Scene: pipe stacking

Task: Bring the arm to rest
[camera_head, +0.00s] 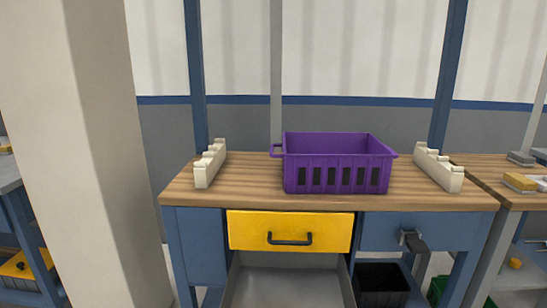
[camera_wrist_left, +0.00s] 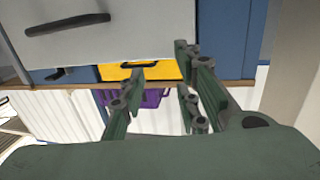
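My left gripper (camera_wrist_left: 162,72) shows in the left wrist view with its green-grey fingers apart and nothing between them. In that view the scene looks upside down, with the workbench beyond the fingers. Neither gripper shows in the head view. My right gripper is not in view. No pipes are visible in the head view.
A wooden-topped blue workbench (camera_head: 240,189) holds a purple crate (camera_head: 338,165) between two cream notched holders (camera_head: 210,164) (camera_head: 438,168). A yellow drawer front (camera_head: 255,230) is below, above a grey open drawer (camera_head: 290,284). A beige pillar (camera_head: 85,150) stands left.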

